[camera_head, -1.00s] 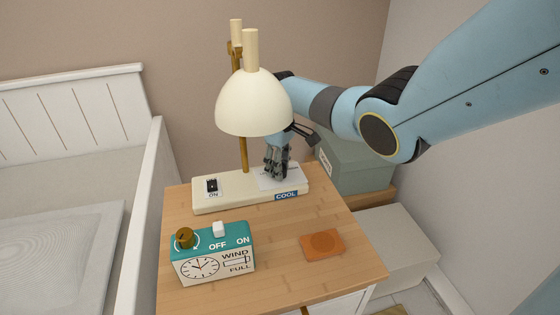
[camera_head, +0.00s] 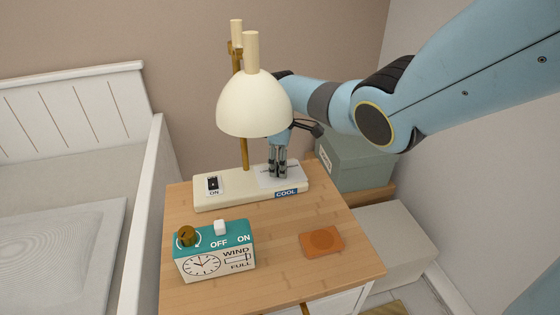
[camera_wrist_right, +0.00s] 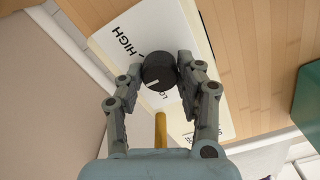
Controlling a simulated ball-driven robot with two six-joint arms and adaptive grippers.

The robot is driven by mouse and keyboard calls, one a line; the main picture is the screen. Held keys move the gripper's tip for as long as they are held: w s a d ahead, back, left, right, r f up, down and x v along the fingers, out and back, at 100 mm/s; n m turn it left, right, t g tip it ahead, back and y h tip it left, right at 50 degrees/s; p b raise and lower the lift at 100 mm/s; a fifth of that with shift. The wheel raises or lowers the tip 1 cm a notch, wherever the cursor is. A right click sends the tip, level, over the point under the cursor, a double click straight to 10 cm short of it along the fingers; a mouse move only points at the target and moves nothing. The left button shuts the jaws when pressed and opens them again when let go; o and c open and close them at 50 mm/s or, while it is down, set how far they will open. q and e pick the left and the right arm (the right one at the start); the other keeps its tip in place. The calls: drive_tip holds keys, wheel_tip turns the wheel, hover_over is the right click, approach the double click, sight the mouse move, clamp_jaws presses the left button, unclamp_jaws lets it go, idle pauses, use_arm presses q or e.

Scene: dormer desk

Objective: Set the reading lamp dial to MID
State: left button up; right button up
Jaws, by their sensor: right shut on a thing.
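The reading lamp (camera_head: 255,105) has a cream shade on a brass stem, and its cream base (camera_head: 235,198) lies on the nightstand. My right gripper (camera_head: 278,176) points down at the right part of the base, below the shade. In the right wrist view its fingers (camera_wrist_right: 160,68) are shut on the round black dial (camera_wrist_right: 158,72), one on each side. A white pointer line shows on the dial. HIGH is printed on the plate to the left, and a partly covered label starting LO is beside the dial. I see no MID label. My left gripper is not in view.
A teal and white alarm clock (camera_head: 215,262) with a brass knob stands at the front left of the nightstand (camera_head: 285,280). An orange coaster (camera_head: 321,242) lies at right. A grey-green box (camera_head: 355,165) is behind.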

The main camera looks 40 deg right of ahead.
drive_tip(key=o, duration=1.1)
drive_tip(key=shift+o, duration=0.2)
drive_tip(key=shift+r, duration=0.1)
wheel_tip(320, 180, up, 12)
